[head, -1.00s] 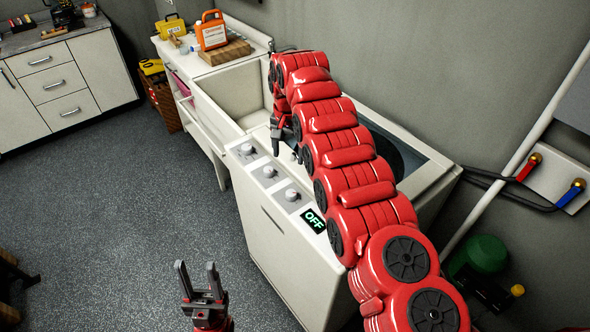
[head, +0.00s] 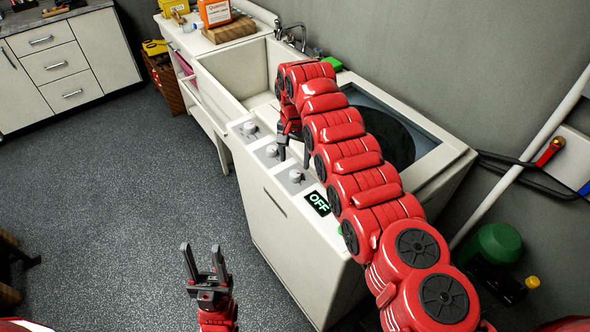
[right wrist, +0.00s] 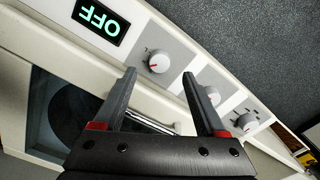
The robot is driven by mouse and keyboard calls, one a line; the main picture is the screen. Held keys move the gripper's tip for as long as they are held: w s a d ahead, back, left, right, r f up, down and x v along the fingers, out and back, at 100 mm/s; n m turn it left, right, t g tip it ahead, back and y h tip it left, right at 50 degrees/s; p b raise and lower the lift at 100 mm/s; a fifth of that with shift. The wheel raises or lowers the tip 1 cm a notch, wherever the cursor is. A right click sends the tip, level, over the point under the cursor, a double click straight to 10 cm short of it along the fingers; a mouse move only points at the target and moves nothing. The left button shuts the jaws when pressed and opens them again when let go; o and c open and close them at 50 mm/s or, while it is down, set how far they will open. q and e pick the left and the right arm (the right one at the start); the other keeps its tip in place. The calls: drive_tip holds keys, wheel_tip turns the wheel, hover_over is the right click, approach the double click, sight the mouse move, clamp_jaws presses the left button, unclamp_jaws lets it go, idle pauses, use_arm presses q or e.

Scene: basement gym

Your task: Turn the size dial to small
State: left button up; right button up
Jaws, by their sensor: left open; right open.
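A white washing machine (head: 282,222) has three round dials in a row: one far (head: 249,128), one in the middle (head: 271,151) and one near (head: 296,176) the OFF display (head: 317,202). Their labels are too small to read, so I cannot tell which is the size dial. My right gripper (head: 294,156) is open and empty over the panel. In the right wrist view its fingertips (right wrist: 160,75) straddle the line to the dial closest to the display (right wrist: 158,61); contact is not clear. My left gripper (head: 205,250) is open and empty, left of the machine's front.
A sink (head: 222,100) and a shelf unit with an orange jug (head: 214,12) stand beyond the machine. A pipe (head: 525,155) and a green container (head: 497,244) are at the right. The dark floor (head: 120,190) at left is mostly clear.

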sight(295, 173)
wheel_tip(295, 173, down, 6)
drive_tip(key=shift+w+r+b, duration=0.15)
drive_tip(key=shift+r+b, duration=0.05)
drive_tip(key=shift+b, duration=0.15)
drive_tip(key=shift+c, duration=0.3)
clamp_jaws()
